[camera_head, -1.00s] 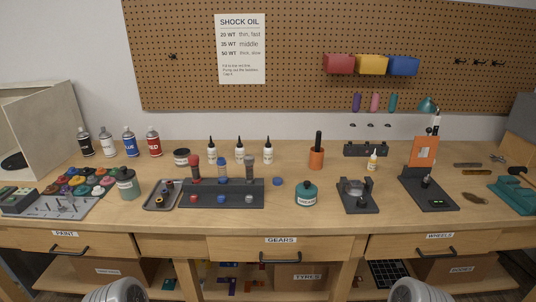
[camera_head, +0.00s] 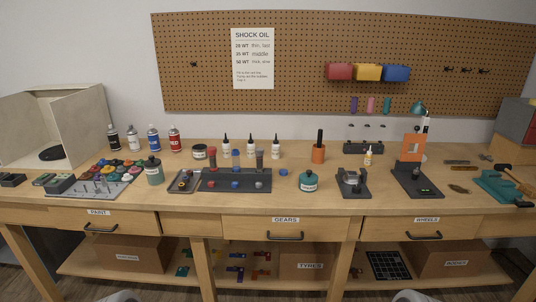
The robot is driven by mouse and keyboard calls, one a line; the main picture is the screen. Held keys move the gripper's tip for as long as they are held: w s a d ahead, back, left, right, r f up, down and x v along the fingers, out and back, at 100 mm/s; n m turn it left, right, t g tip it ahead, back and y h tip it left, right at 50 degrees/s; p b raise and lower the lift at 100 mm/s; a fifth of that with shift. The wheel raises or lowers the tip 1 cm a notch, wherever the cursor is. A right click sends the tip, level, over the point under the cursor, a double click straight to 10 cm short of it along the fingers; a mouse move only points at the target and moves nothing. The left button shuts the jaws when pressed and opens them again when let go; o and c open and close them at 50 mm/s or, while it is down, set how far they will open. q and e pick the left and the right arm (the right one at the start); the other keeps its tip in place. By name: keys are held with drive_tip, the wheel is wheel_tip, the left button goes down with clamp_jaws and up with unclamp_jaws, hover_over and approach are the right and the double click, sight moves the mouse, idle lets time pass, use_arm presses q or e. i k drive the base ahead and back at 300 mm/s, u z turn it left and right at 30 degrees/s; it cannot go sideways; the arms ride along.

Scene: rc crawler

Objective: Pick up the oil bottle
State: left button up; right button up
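Three slim white bottles with dark pointed caps stand upright in a row at the back of the workbench, below the shock oil sign: a left bottle (camera_head: 226,149), a middle bottle (camera_head: 251,149) and a right bottle (camera_head: 276,149). Their labels are too small to read. A smaller bottle with a yellowish body and white tip (camera_head: 368,157) stands further right, by the dark stand. I cannot tell which one is the oil bottle. Neither of my grippers is in view; only pale rounded parts of my arms show at the bottom edge.
A dark rack (camera_head: 236,182) with three shock-like parts stands in front of the white bottles. The bench's front strip (camera_head: 330,206) is mostly clear. Drawers and a lower shelf lie below.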

sight(276, 146)
drive_tip(key=u, duration=1)
drive_tip(key=i, duration=1)
drive_tip(key=z, duration=2.1)
